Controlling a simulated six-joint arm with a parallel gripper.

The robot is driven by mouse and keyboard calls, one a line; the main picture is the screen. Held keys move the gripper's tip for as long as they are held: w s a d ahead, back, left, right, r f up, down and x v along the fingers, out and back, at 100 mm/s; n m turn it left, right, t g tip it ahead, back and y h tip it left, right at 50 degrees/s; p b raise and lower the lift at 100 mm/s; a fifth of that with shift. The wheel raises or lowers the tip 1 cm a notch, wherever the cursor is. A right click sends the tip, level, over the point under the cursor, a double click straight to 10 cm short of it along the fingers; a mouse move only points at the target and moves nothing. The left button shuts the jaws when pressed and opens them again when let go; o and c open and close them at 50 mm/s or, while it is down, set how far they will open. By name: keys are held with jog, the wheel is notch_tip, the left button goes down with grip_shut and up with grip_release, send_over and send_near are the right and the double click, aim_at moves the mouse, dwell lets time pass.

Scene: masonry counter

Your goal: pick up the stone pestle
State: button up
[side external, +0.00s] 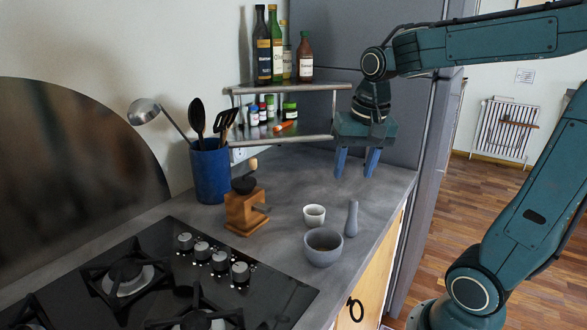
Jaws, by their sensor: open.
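The stone pestle (351,218) is a small grey rod, thicker at its lower end, on the grey counter near the right edge. It stands just right of a small white cup (314,215) and behind the grey stone bowl (323,247). I cannot tell whether it is upright or lying flat. My gripper (356,163) is open and empty, with two blue fingers pointing down. It is above the counter, behind the pestle in the picture and apart from it.
A wooden coffee grinder (245,211) and a blue utensil pot (210,172) stand to the left. A black stove (170,285) is at the front left.

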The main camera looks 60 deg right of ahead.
aim_at(354, 200)
jog(key=w+d+f+m+g, duration=0.2)
jog(key=d+m, duration=0.4)
jog(key=d, duration=0.4)
jog(key=shift+w+f+m+y, duration=0.4)
jog(key=shift+w+f, duration=0.3)
jog(key=shift+s+f, duration=0.1)
jog(key=shift+f, duration=4.25)
jog(key=shift+f, duration=0.1)
jog(key=shift+s+f, duration=0.1)
jog(key=shift+f, duration=2.35)
jog(key=shift+c, duration=0.5)
grip_shut()
